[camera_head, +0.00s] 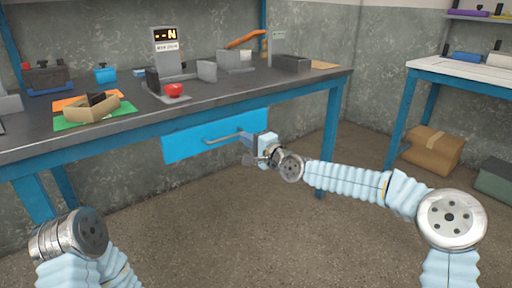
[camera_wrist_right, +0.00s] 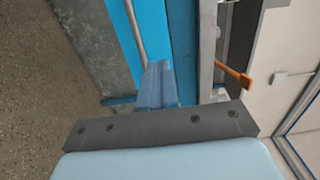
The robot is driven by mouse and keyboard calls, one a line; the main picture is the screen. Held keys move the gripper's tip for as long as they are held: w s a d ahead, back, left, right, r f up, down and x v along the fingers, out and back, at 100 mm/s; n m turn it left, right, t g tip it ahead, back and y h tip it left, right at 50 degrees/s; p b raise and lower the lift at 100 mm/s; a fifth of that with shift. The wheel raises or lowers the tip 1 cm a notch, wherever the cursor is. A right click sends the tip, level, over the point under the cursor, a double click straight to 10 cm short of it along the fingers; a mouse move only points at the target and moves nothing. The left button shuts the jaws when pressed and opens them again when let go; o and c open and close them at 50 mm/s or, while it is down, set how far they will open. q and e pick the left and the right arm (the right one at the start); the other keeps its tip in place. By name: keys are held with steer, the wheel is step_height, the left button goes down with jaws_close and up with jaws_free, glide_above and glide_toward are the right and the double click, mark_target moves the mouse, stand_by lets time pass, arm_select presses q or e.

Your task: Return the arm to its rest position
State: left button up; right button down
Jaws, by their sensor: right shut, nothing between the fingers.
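My right arm (camera_head: 345,180) reaches in from the right, below the workbench front. Its gripper (camera_head: 249,143) is near the right end of the blue drawer front (camera_head: 185,143), close to the metal bar handle (camera_head: 222,138). In the right wrist view the blue fingers (camera_wrist_right: 157,85) are together with nothing between them. The handle (camera_wrist_right: 135,30) and blue front (camera_wrist_right: 158,25) lie beyond the fingertips; I cannot tell whether they touch. My left arm (camera_head: 70,238) shows at the bottom left, and its gripper is out of view.
On the workbench (camera_head: 240,88) are a display device (camera_head: 166,45), a red button (camera_head: 174,90), an open cardboard tray (camera_head: 92,108) and a grey bin (camera_head: 291,63). A cardboard box (camera_head: 433,149) stands under the side table (camera_head: 465,72). The floor (camera_head: 230,215) below my right arm is clear.

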steer(key=s+d+f+n+g+h+p, duration=0.1)
steer(key=s+f+n+g+p, duration=0.15)
steer(key=s+f, duration=0.55)
steer(key=s+d+f+n+g+h+p, duration=0.1)
steer(key=s+f+g, duration=0.25)
steer(key=f, duration=0.85)
steer(key=s+d+f+n+g+h+p, duration=0.1)
steer(key=s+f+n+g, duration=0.1)
steer(key=s+f, duration=0.7)
steer(key=s+d+f+n+g+h+p, duration=0.1)
steer(key=s+d+f+g, duration=0.2)
steer(key=s+f, duration=0.3)
steer(key=s+d+f+n+g+h+p, duration=0.2)
steer(key=s+d+f, duration=0.3)
steer(key=s, duration=0.9)
steer(key=shift+s+d+f+g, duration=0.2)
steer(key=shift+s+f+g, duration=0.15)
steer(key=shift+f, duration=0.4)
steer(key=shift+n, duration=0.25)
